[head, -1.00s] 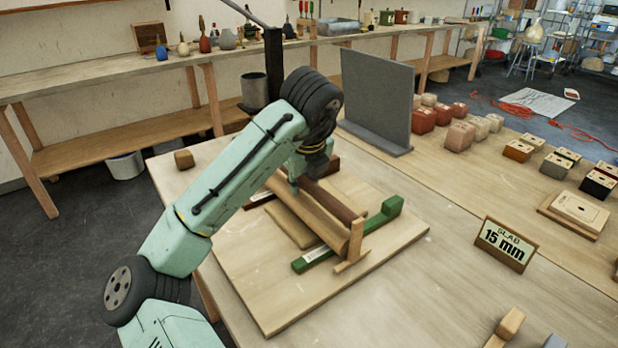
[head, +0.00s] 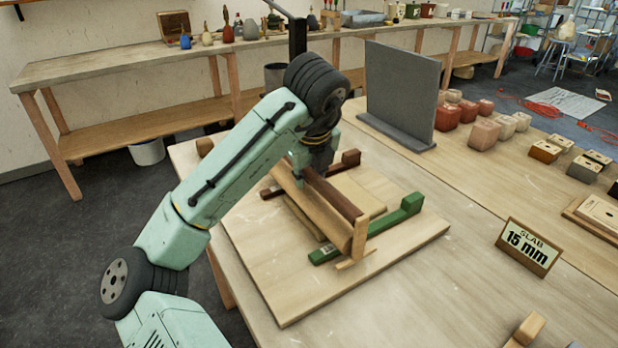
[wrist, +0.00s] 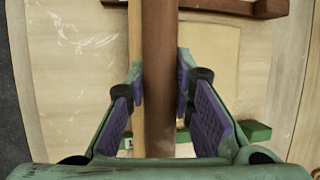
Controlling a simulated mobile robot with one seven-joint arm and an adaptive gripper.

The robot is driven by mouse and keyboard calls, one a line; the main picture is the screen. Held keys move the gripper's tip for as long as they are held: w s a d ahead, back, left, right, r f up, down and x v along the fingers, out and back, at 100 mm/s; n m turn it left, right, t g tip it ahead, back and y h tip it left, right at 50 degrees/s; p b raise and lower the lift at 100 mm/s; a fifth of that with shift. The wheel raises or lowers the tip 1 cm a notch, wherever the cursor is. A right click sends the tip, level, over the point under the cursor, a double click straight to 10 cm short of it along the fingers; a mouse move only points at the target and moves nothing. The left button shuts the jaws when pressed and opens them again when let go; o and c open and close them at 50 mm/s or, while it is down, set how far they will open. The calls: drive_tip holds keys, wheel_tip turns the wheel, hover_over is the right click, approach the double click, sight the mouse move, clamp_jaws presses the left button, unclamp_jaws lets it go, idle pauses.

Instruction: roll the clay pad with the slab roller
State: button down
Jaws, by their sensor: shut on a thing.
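The slab roller is a dark brown cylinder (head: 335,196) in a pale wooden frame (head: 325,222); it lies across a green rail (head: 370,232) and a dark red-brown rail (head: 347,160). The roller also runs down the middle of the wrist view (wrist: 160,40). The clay pad (head: 364,193) is a flat tan slab under the roller, showing on both sides of it; its right part shows in the wrist view (wrist: 212,85). My gripper (wrist: 160,78) is shut on the slab roller, one finger at each side. My wrist hides part of the roller's far end in the head view.
A wooden board (head: 300,300) carries the rails and pad. A sign reading "SLAB 15 mm" (head: 528,246) stands to the right. A grey upright panel (head: 400,95) stands behind. Several clay blocks lie at the back right. The table between board and sign is clear.

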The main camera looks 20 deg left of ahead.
drive_tip(key=shift+r, duration=2.6)
drive_tip(key=shift+s+d, duration=0.1)
